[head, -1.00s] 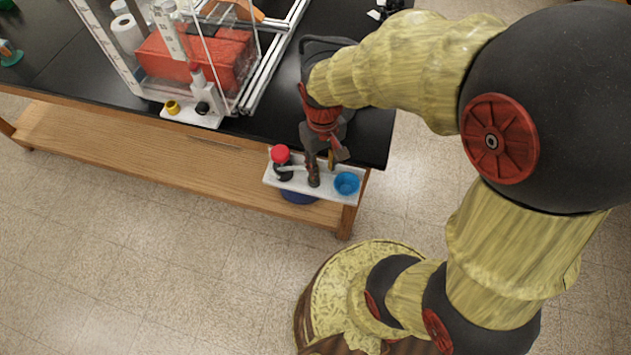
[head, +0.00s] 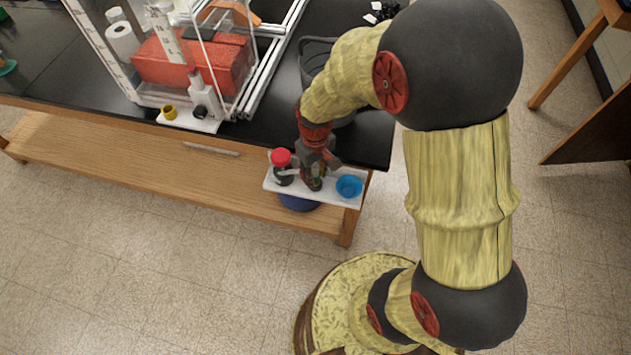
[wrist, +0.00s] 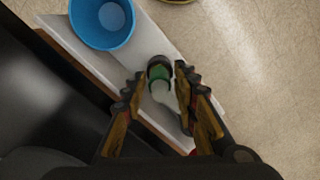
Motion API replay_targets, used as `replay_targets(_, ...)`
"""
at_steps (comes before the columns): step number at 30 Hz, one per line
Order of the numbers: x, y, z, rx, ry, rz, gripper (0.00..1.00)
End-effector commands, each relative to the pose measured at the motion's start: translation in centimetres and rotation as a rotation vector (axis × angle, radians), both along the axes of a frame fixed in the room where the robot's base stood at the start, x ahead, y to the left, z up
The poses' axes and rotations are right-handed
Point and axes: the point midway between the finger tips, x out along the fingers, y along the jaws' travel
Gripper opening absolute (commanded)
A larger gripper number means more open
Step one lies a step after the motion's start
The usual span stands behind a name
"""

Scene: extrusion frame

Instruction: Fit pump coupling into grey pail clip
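A small part with a black ring, a green band and a pale body (wrist: 160,84), which looks like the pump coupling, stands on the white shelf (wrist: 64,35). In the wrist view my gripper (wrist: 160,75) is open, with one finger on each side of this part and a visible gap at both sides. In the head view my gripper (head: 314,184) is low over the white shelf, between a red-topped dark item and a blue cup, and mostly hides the part. A dark grey pail (head: 312,58) stands on the black bench behind my arm. I cannot make out its clip.
The blue cup (head: 348,187) is close at the right end of the shelf, and the red-topped item (head: 281,158) is close at the left. A clear enclosure with a red box (head: 190,62) and a yellow ring (head: 169,112) are farther left.

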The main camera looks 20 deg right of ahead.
Motion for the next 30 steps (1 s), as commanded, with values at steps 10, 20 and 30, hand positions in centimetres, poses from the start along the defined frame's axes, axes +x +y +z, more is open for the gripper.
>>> replay_targets(10,0.05,-0.02,-0.50,0.000,-0.002,-0.001,0.25)
replay_targets(20,0.05,-0.02,-0.49,0.000,-0.002,-0.001,0.06)
replay_targets(30,0.05,-0.02,-0.48,0.000,-0.002,-0.001,0.00)
